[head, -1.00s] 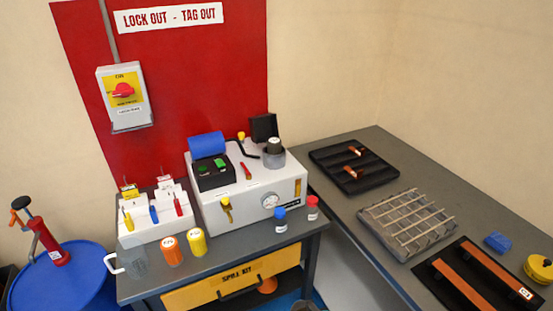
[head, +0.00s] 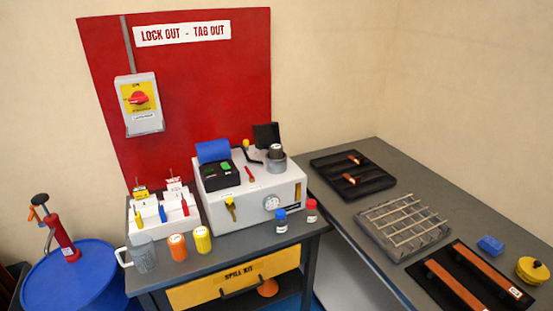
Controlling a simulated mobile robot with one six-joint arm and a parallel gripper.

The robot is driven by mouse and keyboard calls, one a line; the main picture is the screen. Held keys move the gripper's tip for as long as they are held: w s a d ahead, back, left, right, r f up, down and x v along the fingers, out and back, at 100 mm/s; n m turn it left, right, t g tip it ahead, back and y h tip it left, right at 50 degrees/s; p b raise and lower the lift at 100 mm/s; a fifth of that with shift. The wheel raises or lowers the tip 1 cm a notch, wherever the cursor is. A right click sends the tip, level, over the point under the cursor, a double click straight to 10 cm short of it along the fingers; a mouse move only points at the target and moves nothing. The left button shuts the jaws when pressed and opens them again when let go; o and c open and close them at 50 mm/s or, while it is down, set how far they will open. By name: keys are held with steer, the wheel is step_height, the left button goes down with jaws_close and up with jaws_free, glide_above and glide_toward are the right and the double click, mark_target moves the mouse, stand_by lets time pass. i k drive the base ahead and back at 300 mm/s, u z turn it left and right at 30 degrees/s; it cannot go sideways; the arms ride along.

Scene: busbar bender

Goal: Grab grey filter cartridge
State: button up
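A dark grey cylinder with a pale top (head: 277,151), which looks like the grey filter cartridge, stands upright in a round grey housing (head: 275,164) on top of the white machine (head: 250,200). Its lower part is hidden by the housing wall. A black square flap (head: 266,135) stands up behind it. My gripper is not in view.
A grey jug (head: 143,254) and a white rack (head: 162,216) stand left of the machine. Blue-capped (head: 281,222) and red-capped (head: 311,211) bottles stand in front. A wire-topped tray (head: 404,226) lies on the right table. A blue drum (head: 75,280) stands left.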

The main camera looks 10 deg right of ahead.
mark_target(275, 150)
steer(key=u, duration=1.15)
steer(key=i, duration=0.35)
steer(key=z, duration=1.5)
steer(key=k, duration=0.1)
steer(key=u, duration=2.4)
steer(key=i, duration=0.55)
steer(key=u, duration=0.05)
